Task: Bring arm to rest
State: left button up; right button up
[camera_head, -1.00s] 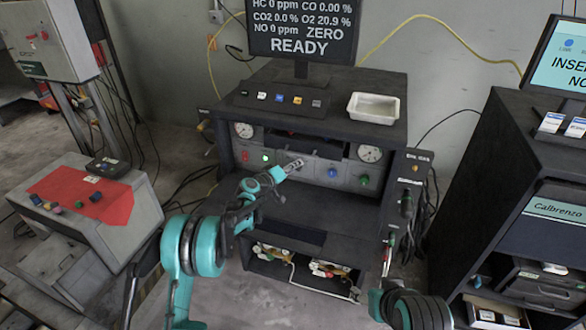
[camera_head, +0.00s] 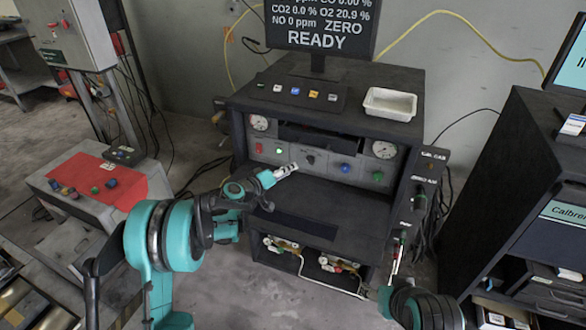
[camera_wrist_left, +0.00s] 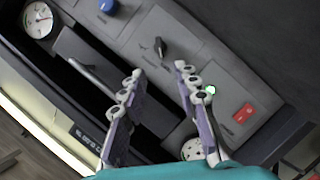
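My left arm comes in from the left and is teal and black. My left gripper (camera_head: 293,167) points at the analyser cabinet's front panel (camera_head: 328,163), just below and left of a black knob (camera_head: 310,158). In the left wrist view the left gripper (camera_wrist_left: 158,69) has its two fingers apart with nothing between them. The black knob (camera_wrist_left: 161,47) lies beyond the tips, apart from them, and a lit green button (camera_wrist_left: 210,89) shows beside the right finger. Part of my right arm shows at the bottom right in the head view; its gripper is not visible.
A white tray (camera_head: 390,104) and a button box (camera_head: 299,94) sit on the cabinet top below a monitor (camera_head: 318,38) reading READY. A red-topped console (camera_head: 99,181) stands left. A dark shelf unit (camera_head: 505,190) stands right. Floor shows between the console and cabinet.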

dwell(0.4)
pick_arm(q)
jog(key=s+a+r+m+g+y, duration=0.15)
jog(key=s+r, duration=0.25)
jog(key=s, duration=0.6)
jog(key=s+r+m+g+y, duration=0.15)
jog(key=s+r, duration=0.25)
jog(key=s, duration=0.6)
jog(key=s+a+f+y, duration=0.1)
jog(key=s+a+y, duration=0.1)
jog(key=s, duration=0.5)
jog(key=s+a+f+g+y, duration=0.1)
jog(key=s+a, duration=0.3)
jog(key=s, duration=0.4)
jog(key=s+a+f+g+y, duration=0.1)
jog(key=s+a+f+y, duration=0.2)
jog(key=s, duration=0.4)
jog(key=shift+s, duration=0.35)
jog(key=shift+d, duration=0.1)
